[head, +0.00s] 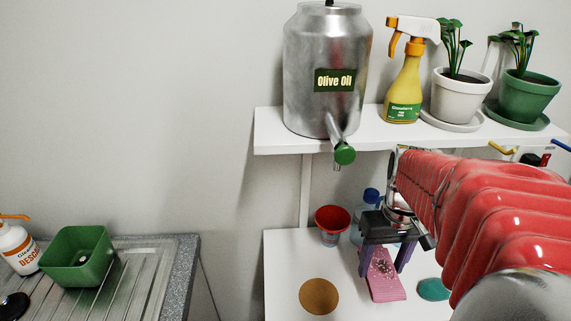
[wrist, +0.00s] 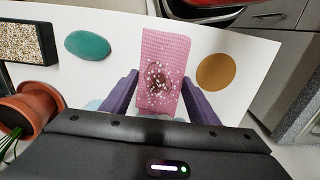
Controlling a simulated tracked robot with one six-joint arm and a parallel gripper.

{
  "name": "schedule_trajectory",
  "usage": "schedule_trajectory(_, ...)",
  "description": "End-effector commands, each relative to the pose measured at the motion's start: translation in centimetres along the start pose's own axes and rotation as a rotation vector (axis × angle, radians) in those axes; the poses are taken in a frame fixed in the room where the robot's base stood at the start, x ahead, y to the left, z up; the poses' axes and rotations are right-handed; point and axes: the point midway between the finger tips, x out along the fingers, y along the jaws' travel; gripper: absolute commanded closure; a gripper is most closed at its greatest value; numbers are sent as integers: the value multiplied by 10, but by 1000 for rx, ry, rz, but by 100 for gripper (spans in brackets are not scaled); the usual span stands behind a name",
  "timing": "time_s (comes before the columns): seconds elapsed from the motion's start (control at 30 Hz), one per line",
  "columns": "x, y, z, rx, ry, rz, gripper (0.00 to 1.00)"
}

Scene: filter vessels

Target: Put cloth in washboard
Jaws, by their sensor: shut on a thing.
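The pink cloth (head: 386,290) is below my gripper (head: 382,272) in the head view. In the wrist view the pink cloth (wrist: 160,45) has a brown stain with white specks on it. The purple fingers of my gripper (wrist: 163,73) stand at its two sides and are shut on it. I cannot tell whether the cloth touches the white table. A ribbed metal draining surface (head: 140,275), which looks like the washboard, is at the far left of the head view, well apart from my gripper.
A green tub (head: 77,257) and a spray bottle (head: 17,246) stand on the ribbed surface. A brown disc (head: 319,296), a teal disc (head: 433,289) and a red cup (head: 332,222) are on the white table (head: 285,255). An olive oil can (head: 328,55) stands on the shelf above. A gap separates the two surfaces.

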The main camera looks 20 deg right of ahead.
Motion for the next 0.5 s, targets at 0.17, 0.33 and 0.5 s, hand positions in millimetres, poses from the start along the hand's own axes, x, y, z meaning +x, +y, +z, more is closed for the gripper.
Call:
schedule_trajectory(0.17,27,0,0,0,-2,-1,70)
schedule_trajectory(0.33,34,0,0,1,1,0,70)
schedule_trajectory(0.5,34,1,0,1,1,0,70)
